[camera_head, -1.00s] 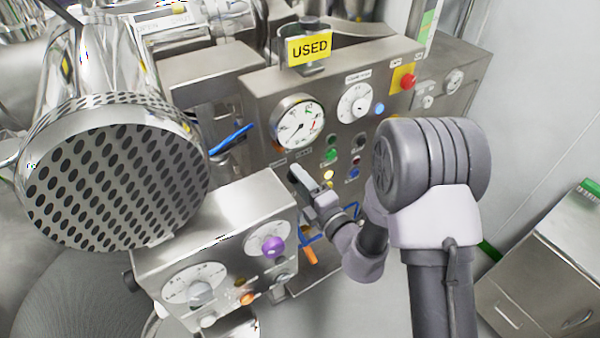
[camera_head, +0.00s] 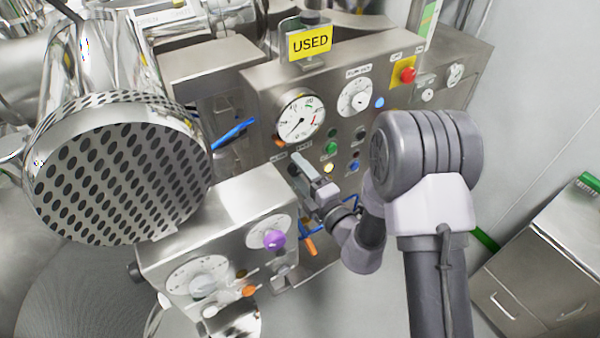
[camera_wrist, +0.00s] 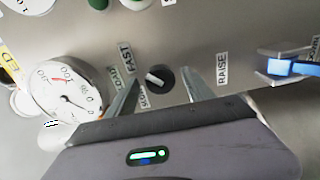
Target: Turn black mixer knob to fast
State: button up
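The black mixer knob (camera_wrist: 160,79) is a small round dial on the steel panel, with a white pointer bar. The bar's end points left in the wrist view, between the FAST label (camera_wrist: 126,55) and a partly hidden label (camera_wrist: 143,97). My gripper (camera_wrist: 163,74) is open, with one finger on each side of the knob and gaps visible between; how near the tips are to the panel is unclear. In the head view my gripper (camera_head: 300,166) is at the panel's lower left, where it largely hides the knob.
A round gauge (camera_head: 300,115) sits just above my gripper, and colored buttons (camera_head: 331,148) are to its right. A lower box with a purple knob (camera_head: 274,239) stands close in front. A blue-handled lever (camera_wrist: 280,66) is on the right in the wrist view.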

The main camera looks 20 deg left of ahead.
jog(key=p+v, duration=0.4)
jog(key=v, duration=1.3)
jog(key=shift+s, duration=0.2)
jog(key=shift+d, duration=0.15)
jog(key=shift+f, duration=0.1)
